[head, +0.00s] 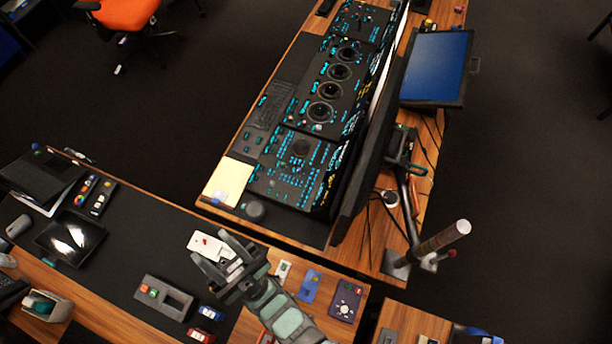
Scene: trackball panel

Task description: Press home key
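The trackball panel (333,90) lies on the wooden desk at upper centre, with several dark round trackballs and cyan-lit keys. Its lower section (292,168) carries many small lit keys and one dark round control. The key labels are too small to read, so I cannot tell which one is the home key. My gripper (211,246) is at lower centre, over the nearer desk, left of and below the panel and apart from it. Its two fingers are spread. A white item with a red mark (203,243) shows between and beyond the fingertips; I cannot tell whether they touch it.
A dark monitor (372,165) stands along the panel's right side, with a blue screen (436,66) farther right. A yellow pad (227,180) and a dark knob (255,210) lie near the panel's lower end. A grey box (164,297) and small devices are on the near desk.

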